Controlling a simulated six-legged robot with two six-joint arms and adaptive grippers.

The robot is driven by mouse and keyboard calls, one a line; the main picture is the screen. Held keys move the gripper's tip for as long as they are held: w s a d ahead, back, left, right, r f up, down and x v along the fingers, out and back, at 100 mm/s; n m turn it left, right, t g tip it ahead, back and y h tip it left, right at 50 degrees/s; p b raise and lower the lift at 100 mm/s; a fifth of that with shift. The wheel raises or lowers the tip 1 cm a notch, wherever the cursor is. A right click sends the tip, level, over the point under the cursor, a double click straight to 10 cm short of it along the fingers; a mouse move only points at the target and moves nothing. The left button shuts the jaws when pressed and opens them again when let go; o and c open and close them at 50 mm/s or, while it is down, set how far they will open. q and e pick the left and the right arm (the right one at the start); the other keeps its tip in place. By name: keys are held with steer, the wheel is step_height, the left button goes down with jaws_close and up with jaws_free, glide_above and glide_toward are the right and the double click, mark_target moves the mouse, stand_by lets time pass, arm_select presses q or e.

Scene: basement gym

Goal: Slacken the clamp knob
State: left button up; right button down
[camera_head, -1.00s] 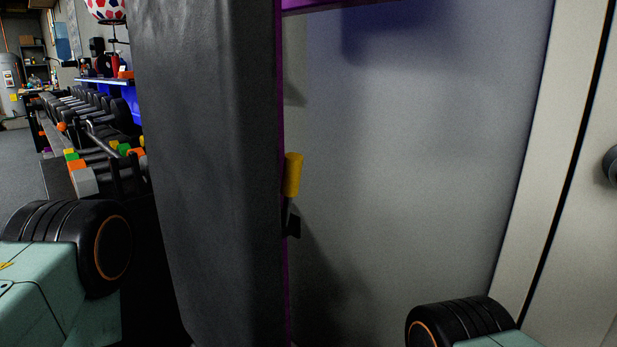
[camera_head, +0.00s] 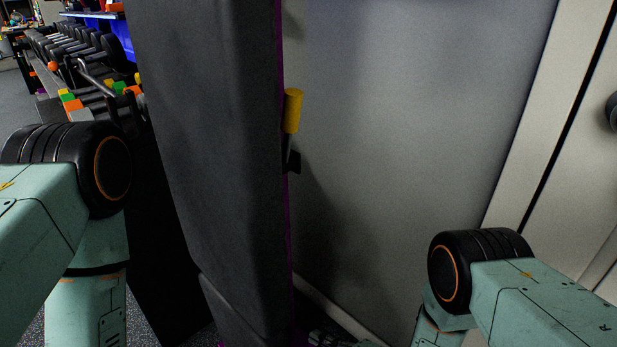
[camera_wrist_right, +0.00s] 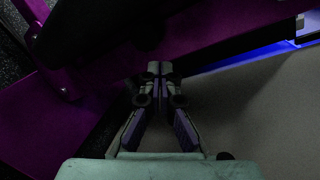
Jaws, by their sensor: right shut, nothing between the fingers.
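A yellow cylindrical grip (camera_head: 292,110) on a short dark stem stands out from the right edge of the tall black padded bench (camera_head: 215,120); I cannot tell whether it is the clamp knob. My right gripper (camera_head: 325,338) just shows at the bottom of the head view, well below the yellow grip. In the right wrist view its fingers (camera_wrist_right: 159,70) are shut with nothing between them, close to the purple frame (camera_wrist_right: 225,40). A dark shape above the fingertips there is too dim to identify. My left gripper is out of view.
A rack of dumbbells (camera_head: 75,45) stands at the far left. A grey wall (camera_head: 400,130) lies close behind the bench on the right, with a pale door (camera_head: 590,150) beyond.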

steer(key=a+r+n+t+h+p, duration=0.1)
steer(key=a+n, duration=0.3)
steer(key=a, duration=0.4)
steer(key=shift+w+n+p, duration=0.25)
steer(key=shift+n+p, duration=0.05)
steer(key=shift+p, duration=0.15)
stand_by(0.6)
steer(key=shift+f, duration=0.15)
stand_by(0.5)
steer(key=shift+w+d+r, duration=0.2)
steer(key=shift+w+d, duration=0.35)
stand_by(0.4)
steer(key=shift+w+d+f+b, duration=0.2)
steer(key=shift+w+d+b, duration=0.1)
steer(key=shift+w+d, duration=0.2)
stand_by(0.5)
steer(key=shift+r, duration=0.15)
